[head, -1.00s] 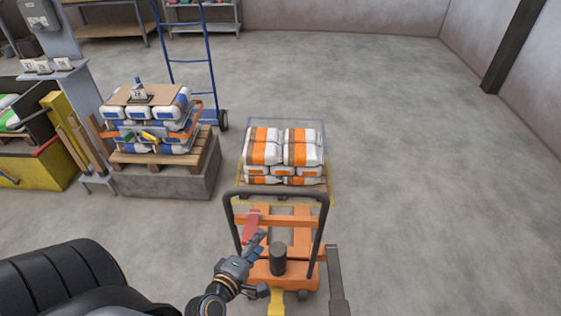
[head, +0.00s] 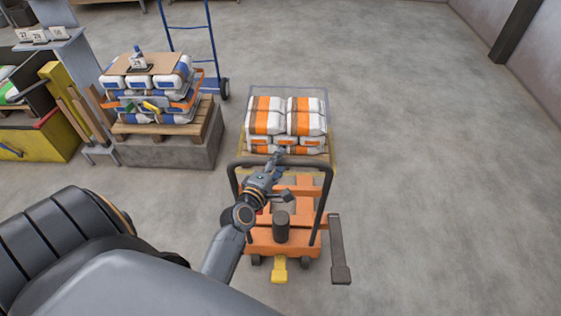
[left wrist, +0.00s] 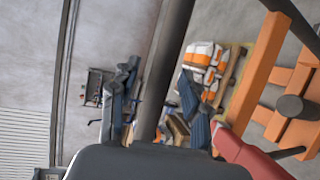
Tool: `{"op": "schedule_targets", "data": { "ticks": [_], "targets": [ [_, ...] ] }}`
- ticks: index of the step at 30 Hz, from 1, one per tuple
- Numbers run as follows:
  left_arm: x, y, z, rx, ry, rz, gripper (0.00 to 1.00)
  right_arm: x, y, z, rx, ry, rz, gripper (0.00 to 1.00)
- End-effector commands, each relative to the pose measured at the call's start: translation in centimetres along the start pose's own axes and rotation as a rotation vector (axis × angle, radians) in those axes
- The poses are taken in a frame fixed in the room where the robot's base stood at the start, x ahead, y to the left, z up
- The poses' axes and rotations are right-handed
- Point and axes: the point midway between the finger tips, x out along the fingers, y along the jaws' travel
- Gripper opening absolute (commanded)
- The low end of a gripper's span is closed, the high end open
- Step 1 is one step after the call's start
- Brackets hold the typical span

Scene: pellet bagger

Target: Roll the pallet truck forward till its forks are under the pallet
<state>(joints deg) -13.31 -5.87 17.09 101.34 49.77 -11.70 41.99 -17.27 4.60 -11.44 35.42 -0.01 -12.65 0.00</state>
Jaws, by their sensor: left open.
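The orange pallet truck (head: 262,240) stands in the lower middle of the head view, with a black hoop handle (head: 328,190). Beyond it, a wooden pallet (head: 325,158) carries white and orange bags (head: 285,118). The forks are mostly hidden by my arm and the handle, so I cannot tell how far they reach. My left gripper (head: 279,157) is at the handle's top bar. In the left wrist view its open fingers (left wrist: 158,108) lie on either side of the black bar (left wrist: 168,65), not closed on it. My right gripper is out of view.
A second pallet of white and blue bags (head: 150,100) sits on a concrete block (head: 180,152) at left. A blue hand truck (head: 211,55) stands behind it. A dark grey bar (head: 337,250) stands beside the truck's right side. The floor to the right is clear.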

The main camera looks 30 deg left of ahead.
Motion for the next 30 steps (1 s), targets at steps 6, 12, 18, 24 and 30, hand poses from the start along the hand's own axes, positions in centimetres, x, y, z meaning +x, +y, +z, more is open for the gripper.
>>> {"op": "schedule_targets", "data": {
  "ticks": [6,12,18,24,30],
  "targets": [
    [1.3,-0.1,0.0,0.001,0.000,-0.002,0.47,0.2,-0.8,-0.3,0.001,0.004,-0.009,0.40],
    [1.3,0.0,0.0,0.001,0.000,-0.002,0.47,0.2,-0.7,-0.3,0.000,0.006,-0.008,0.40],
    [1.3,0.0,0.0,0.001,0.000,-0.001,0.14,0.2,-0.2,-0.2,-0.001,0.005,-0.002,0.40],
    [1.3,0.0,0.0,0.002,0.000,-0.001,0.00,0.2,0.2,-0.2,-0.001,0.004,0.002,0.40],
    [1.6,0.0,-0.1,0.002,0.000,-0.001,0.00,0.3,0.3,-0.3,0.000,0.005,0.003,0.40]
  ]
}}
